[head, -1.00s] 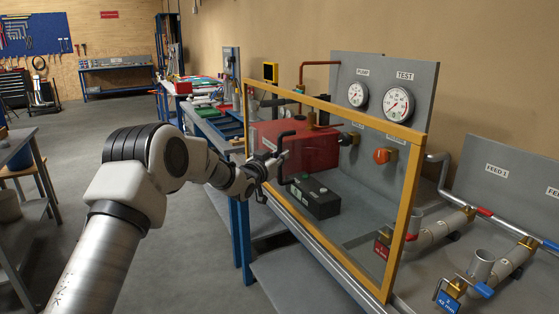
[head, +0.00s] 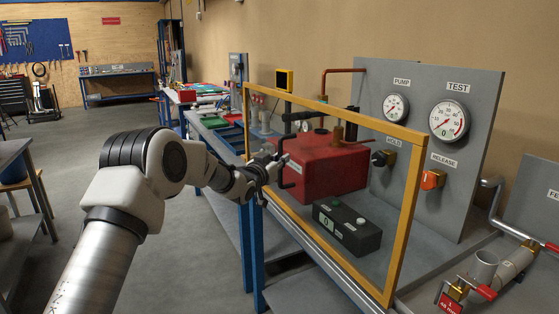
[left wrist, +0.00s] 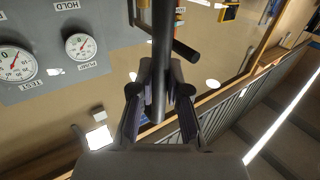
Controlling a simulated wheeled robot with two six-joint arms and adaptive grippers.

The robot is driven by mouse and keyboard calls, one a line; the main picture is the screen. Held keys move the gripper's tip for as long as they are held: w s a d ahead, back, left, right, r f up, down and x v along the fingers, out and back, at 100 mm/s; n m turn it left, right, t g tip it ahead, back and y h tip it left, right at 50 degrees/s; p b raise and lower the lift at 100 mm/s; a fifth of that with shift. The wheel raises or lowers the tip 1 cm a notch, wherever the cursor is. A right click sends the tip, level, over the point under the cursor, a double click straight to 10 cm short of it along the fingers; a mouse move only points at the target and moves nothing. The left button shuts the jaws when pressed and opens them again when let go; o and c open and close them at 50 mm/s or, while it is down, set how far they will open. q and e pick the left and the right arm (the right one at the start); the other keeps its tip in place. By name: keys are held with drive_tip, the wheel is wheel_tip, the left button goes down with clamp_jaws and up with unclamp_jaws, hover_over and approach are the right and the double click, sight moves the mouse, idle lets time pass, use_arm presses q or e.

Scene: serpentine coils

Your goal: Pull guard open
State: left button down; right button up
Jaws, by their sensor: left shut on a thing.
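The guard is a clear panel in a yellow frame (head: 405,215), standing along the front of the bench. A black bar handle (head: 288,138) is on its face, toward its left end. My left gripper (head: 272,168) is shut on this handle. In the left wrist view, the dark handle bar (left wrist: 163,35) runs between the two fingers of my left gripper (left wrist: 160,80). The fingers hide part of the grip. The guard covers the red tank and the black box, while the TEST gauge and orange RELEASE knob show past its right edge. My right gripper is not in view.
Behind the guard are a red tank (head: 325,163), a black box (head: 347,227) and a grey gauge panel (head: 480,185). The floor (head: 190,262) left of the bench is clear.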

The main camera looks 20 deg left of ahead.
use_arm(q)
drive_tip(key=shift+f, duration=0.1)
drive_tip(key=c, duration=1.1)
unclamp_jaws()
drive_tip(key=shift+d, duration=0.1)
drive_tip(key=shift+c, duration=0.2)
drive_tip(key=s, duration=1.2)
drive_tip(key=shift+a, duration=0.45)
